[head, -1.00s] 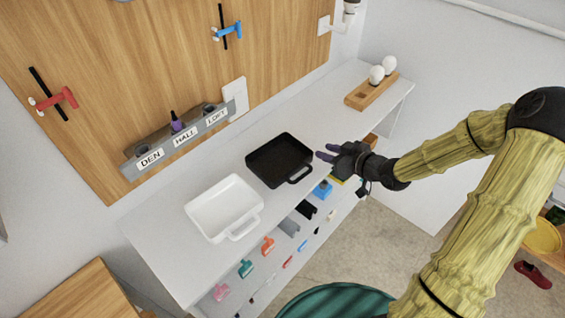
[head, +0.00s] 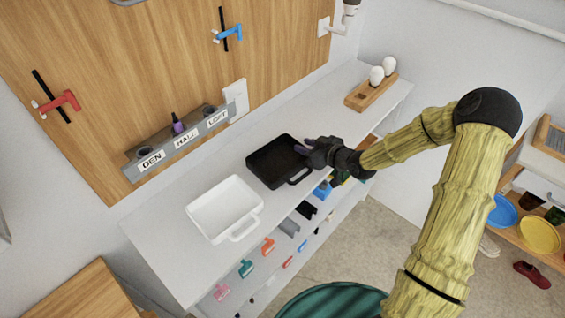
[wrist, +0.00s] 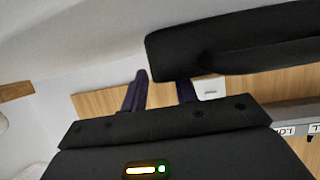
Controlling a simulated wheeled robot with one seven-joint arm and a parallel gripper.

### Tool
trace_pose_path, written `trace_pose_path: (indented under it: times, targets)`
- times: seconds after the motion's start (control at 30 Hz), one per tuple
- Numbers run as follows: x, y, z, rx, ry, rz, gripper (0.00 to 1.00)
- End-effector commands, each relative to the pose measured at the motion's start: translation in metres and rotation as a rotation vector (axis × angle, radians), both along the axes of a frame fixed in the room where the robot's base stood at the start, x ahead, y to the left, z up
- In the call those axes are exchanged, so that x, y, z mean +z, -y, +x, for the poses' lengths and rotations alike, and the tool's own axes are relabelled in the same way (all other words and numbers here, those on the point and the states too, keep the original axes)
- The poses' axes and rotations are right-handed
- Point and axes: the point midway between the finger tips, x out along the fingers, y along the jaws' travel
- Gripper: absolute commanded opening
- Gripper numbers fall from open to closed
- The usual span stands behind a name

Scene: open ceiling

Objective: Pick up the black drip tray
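The black drip tray (head: 268,166) lies on the white counter, with its loop handle towards the front edge. My gripper (head: 302,149) is at the right end of the tray, its purple fingertips at the rim there. In the wrist view the tray's dark side (wrist: 235,45) is close and fills the upper right. There the fingers of my gripper (wrist: 160,92) stand apart. The left fingertip is just beside the tray's edge, and the tray hides the right fingertip. I cannot tell whether either finger touches the tray.
A white tray (head: 224,209) sits left of the black one. A grey rack labelled DEN, HALL, LOFT (head: 180,142) is behind. A wooden block with white bulbs (head: 371,92) stands at the far right of the counter. Coloured items hang along the counter's front. Counter between tray and block is clear.

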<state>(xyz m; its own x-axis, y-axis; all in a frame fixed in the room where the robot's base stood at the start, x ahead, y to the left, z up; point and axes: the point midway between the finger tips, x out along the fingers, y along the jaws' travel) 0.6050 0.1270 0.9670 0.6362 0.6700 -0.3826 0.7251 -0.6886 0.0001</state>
Motion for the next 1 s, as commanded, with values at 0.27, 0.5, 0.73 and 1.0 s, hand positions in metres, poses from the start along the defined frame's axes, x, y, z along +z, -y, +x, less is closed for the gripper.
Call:
trace_pose_path:
  times: [0.27, 0.5, 0.73, 1.0]
  targets:
    - [-0.009, -0.016, 0.015, 0.001, -0.001, 0.0, 0.29]
    - [-0.009, -0.016, 0.015, 0.001, -0.001, 0.0, 0.29]
    - [-0.009, -0.016, 0.015, 0.0, 0.0, 0.0, 0.27]
    - [-0.009, -0.016, 0.015, 0.0, 0.0, 0.0, 0.0]
